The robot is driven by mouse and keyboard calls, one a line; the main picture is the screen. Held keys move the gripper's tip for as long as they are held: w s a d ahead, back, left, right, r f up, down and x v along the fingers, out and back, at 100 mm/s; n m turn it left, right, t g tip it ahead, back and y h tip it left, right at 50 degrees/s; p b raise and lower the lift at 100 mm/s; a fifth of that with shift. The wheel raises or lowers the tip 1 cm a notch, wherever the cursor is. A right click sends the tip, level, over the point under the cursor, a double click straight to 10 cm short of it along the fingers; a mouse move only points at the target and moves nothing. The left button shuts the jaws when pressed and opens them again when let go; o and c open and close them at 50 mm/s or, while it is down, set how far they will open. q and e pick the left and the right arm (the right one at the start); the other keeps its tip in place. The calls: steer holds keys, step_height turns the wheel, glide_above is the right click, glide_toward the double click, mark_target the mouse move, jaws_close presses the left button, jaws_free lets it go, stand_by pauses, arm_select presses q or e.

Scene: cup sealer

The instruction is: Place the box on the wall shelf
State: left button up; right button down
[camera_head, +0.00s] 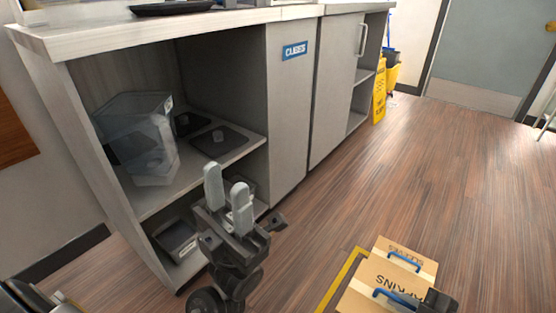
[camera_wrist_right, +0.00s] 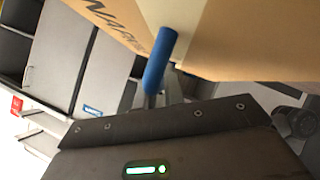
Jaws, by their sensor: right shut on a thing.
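A cardboard box marked NAPKINS (camera_head: 372,285) shows at the bottom right of the head view, with a blue handle (camera_head: 393,299) on it. It also fills the top of the right wrist view (camera_wrist_right: 240,45), where the blue handle (camera_wrist_right: 160,62) is in front of the jaws. My right gripper (camera_head: 436,302) is at the box's right end, shut on the blue handle; its fingertips are mostly hidden. My left gripper (camera_head: 227,184) is empty, its two grey fingers apart, in front of the open cabinet. I cannot make out a wall shelf.
A second box marked SLEEVES (camera_head: 406,257) is just behind the first. Yellow tape (camera_head: 343,279) marks the floor. The cabinet (camera_head: 290,120) along the left holds a clear container (camera_head: 140,140) and dark trays. A yellow floor sign (camera_head: 379,94) stands beyond. The wooden floor is open at right.

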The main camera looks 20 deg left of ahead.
steer(key=d+r, duration=0.3)
steer(key=r, duration=0.3)
steer(key=d+r+p, duration=0.1)
steer(key=d+r, duration=0.2)
steer(key=r, duration=0.4)
steer(key=s+d+r, duration=0.1)
steer(key=d+r, duration=0.2)
steer(key=r, duration=0.3)
steer(key=shift+d+r+p, duration=0.2)
steer(key=shift+d+p, duration=0.1)
steer(key=shift+p, duration=0.05)
steer(key=shift+a, duration=0.1)
